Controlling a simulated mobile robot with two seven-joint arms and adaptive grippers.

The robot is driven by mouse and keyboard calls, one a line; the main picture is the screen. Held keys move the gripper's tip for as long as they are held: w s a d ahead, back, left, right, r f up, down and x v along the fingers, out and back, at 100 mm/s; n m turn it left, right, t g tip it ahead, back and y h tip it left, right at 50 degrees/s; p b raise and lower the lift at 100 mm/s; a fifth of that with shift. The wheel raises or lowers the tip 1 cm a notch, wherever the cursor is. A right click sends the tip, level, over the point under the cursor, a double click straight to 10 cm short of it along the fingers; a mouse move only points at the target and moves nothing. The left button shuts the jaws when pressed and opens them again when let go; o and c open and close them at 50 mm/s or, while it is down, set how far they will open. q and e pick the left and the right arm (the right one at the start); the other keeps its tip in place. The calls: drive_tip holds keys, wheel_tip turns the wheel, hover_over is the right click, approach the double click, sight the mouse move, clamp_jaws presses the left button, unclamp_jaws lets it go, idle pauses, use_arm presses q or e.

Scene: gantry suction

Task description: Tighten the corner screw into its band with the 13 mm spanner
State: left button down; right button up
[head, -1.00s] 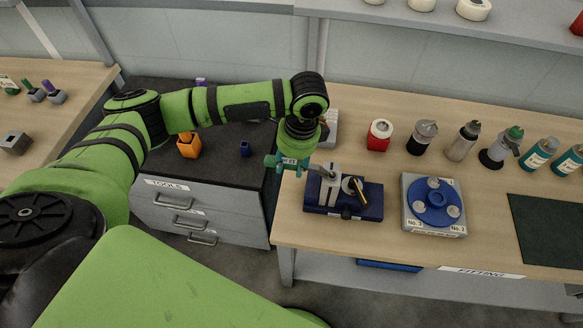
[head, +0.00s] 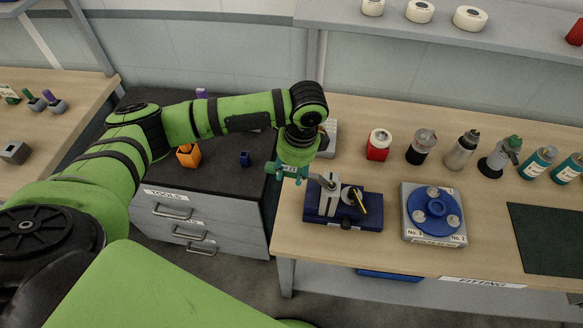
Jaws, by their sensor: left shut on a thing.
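My left gripper (head: 287,172) has teal fingers and is shut on the grey 13 mm spanner (head: 315,178). The spanner points right, its far end at the top of a grey upright block on the dark blue fixture (head: 318,217) at the bench's left end. A black knob or dial with a yellow pointer (head: 361,202) is beside the block. The corner screw and its band are too small to tell apart, so I cannot tell whether the spanner is seated on the screw. My right gripper is not in view.
A grey plate with a blue disc (head: 433,211) stands right of the fixture on the wooden bench (head: 420,270). A red-bodied container (head: 378,145) and several bottles stand behind. A dark mat (head: 550,238) lies at right. The tool cabinet (head: 225,185) is at left.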

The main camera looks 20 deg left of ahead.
use_arm(q)
drive_tip(key=shift+r, duration=0.2)
drive_tip(key=shift+r, duration=2.95)
drive_tip(key=shift+f, duration=0.15)
drive_tip(key=s+d+f+n+g+h+b, duration=0.1)
drive_tip(key=s+f+n+b, duration=0.4)
drive_tip(key=n+b, duration=0.7)
drive_tip(key=shift+s+f+n, duration=0.2)
drive_tip(key=shift+f+n, duration=0.1)
drive_tip(key=shift+n, duration=1.6)
